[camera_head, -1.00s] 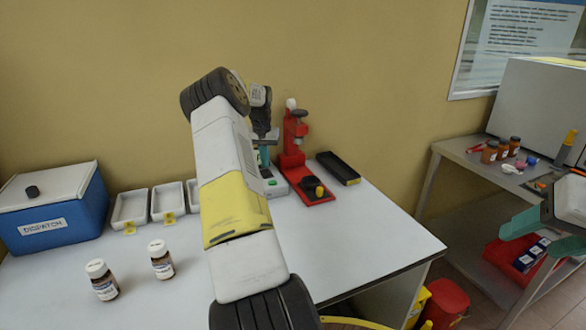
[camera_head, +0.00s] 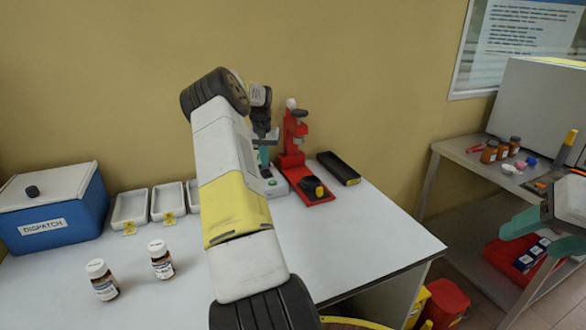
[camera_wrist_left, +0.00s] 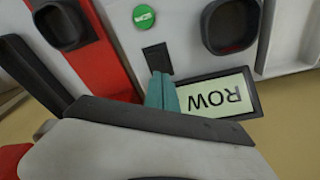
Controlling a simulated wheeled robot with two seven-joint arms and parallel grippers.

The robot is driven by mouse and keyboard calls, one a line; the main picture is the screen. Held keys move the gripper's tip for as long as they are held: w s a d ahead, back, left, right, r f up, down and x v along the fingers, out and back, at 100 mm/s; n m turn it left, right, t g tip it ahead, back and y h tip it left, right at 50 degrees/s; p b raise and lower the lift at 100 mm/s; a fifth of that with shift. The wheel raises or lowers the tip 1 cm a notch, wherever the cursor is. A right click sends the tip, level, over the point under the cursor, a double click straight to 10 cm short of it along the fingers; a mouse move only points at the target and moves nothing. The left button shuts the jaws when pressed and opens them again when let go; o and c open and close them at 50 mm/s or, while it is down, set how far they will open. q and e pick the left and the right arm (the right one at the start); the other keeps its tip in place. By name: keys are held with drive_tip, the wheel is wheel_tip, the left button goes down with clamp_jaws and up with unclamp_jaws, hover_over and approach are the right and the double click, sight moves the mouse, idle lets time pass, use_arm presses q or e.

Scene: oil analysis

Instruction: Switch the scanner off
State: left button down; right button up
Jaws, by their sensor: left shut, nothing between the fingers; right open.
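The scanner (camera_head: 275,188) is a pale device on the white table, largely hidden behind my left arm in the head view. My left gripper (camera_head: 264,158) is shut and empty, pointing down at the scanner. In the wrist view its teal fingertips (camera_wrist_left: 162,84) are right at the switch's edge; I cannot tell whether they touch. My right gripper (camera_head: 532,236) is open and empty at the right edge.
A red stand (camera_head: 292,160) and a black tray (camera_head: 339,168) are right of the scanner. White trays (camera_head: 130,207), two brown bottles (camera_head: 162,260) and a blue dispatch box (camera_head: 55,215) are to the left. The table's front right is clear. A grey side bench (camera_head: 465,150) stands right.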

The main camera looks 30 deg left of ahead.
sight(266, 170)
use_arm(q)
drive_tip(key=shift+f, duration=0.9)
idle(0.4)
drive_tip(key=shift+r, duration=3.55)
